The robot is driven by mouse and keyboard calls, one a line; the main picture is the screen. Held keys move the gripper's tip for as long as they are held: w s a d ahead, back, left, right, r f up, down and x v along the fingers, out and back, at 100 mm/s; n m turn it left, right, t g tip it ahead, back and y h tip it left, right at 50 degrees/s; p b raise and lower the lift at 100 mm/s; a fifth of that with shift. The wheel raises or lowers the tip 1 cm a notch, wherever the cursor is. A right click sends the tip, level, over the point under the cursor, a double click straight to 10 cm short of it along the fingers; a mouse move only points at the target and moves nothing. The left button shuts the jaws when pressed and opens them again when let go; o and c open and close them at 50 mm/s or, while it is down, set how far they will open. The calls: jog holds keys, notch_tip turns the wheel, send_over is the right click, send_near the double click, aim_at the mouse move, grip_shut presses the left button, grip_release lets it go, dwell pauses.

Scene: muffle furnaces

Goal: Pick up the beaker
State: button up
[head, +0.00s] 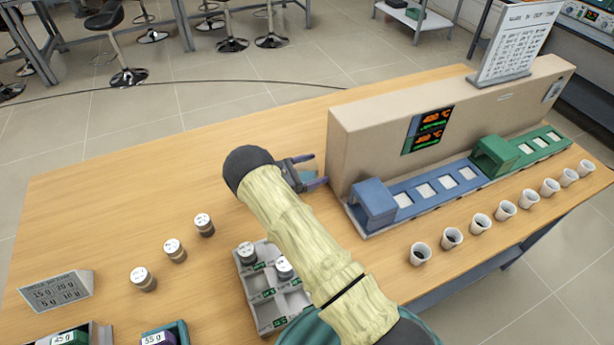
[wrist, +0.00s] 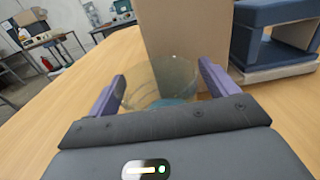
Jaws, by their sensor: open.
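The beaker (wrist: 162,80) is a clear glass vessel with a little blue at its base. In the wrist view it stands on the wooden table between the two purple fingers of my gripper (wrist: 160,88). The fingers are open, one on each side of it, and I cannot tell whether they touch it. In the head view my gripper (head: 316,172) is beside the left end of the beige block, and the beaker (head: 307,165) is mostly hidden behind the arm and fingers.
The beige block (head: 385,145) with displays stands close behind the beaker. Blue (head: 373,203) and green (head: 495,155) furnace units lie along its front, with several white cups to the right. A grey tray (head: 262,305) and several jars sit front left. The far left table is clear.

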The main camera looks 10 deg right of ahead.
dwell(0.3)
jog(key=c, duration=1.4)
jog(key=shift+o, duration=0.2)
notch_tip(320, 180, up, 28)
jog(key=b, duration=0.2)
jog(key=o, duration=0.8)
jog(key=c, duration=0.7)
